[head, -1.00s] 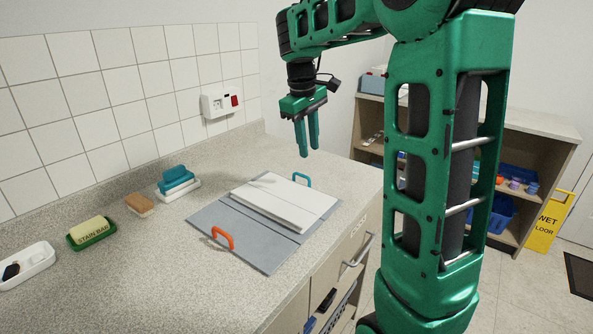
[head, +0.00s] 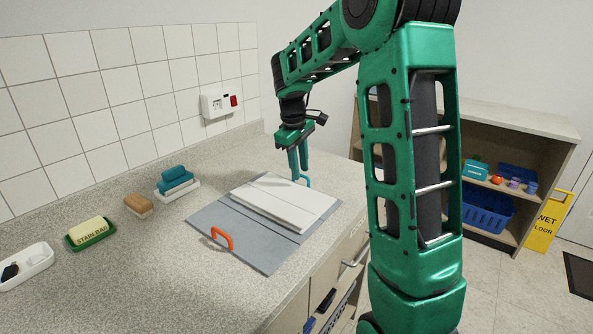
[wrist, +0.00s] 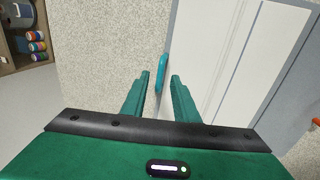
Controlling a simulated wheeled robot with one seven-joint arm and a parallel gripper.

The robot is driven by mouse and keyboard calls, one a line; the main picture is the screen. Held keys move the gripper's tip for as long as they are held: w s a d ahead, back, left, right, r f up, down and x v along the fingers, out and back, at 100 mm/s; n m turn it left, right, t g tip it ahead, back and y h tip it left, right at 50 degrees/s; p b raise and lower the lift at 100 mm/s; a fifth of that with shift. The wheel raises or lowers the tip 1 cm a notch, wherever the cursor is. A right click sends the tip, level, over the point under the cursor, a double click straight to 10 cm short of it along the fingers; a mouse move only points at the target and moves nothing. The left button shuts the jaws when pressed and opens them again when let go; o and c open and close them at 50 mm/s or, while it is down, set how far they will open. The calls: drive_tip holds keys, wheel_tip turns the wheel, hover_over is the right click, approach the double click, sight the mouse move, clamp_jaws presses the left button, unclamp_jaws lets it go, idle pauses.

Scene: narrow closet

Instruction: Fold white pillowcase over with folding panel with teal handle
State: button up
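The folding board (head: 272,256) lies flat on the counter, grey-blue, with an orange handle (head: 222,237) on its near side and a teal handle (head: 304,181) at its far side. The white pillowcase (head: 283,201) lies flat on the board. My gripper (head: 299,176) points down at the teal handle, fingers apart. In the wrist view the teal handle (wrist: 162,73) shows between and just beyond my two fingertips (wrist: 160,80), and the pillowcase (wrist: 240,40) lies to its right. I cannot tell whether the fingers touch the handle.
On the counter to the left are a stain bar in a green dish (head: 91,233), a wooden brush (head: 138,205), a teal sponge on a white dish (head: 176,183) and a white tray (head: 27,262). A tiled wall with a socket (head: 219,104) stands behind. Shelves (head: 520,135) stand at right.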

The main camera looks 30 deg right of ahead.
drive_tip(key=shift+d+f, duration=0.1)
drive_tip(key=shift+f, duration=0.3)
clamp_jaws()
idle(1.1)
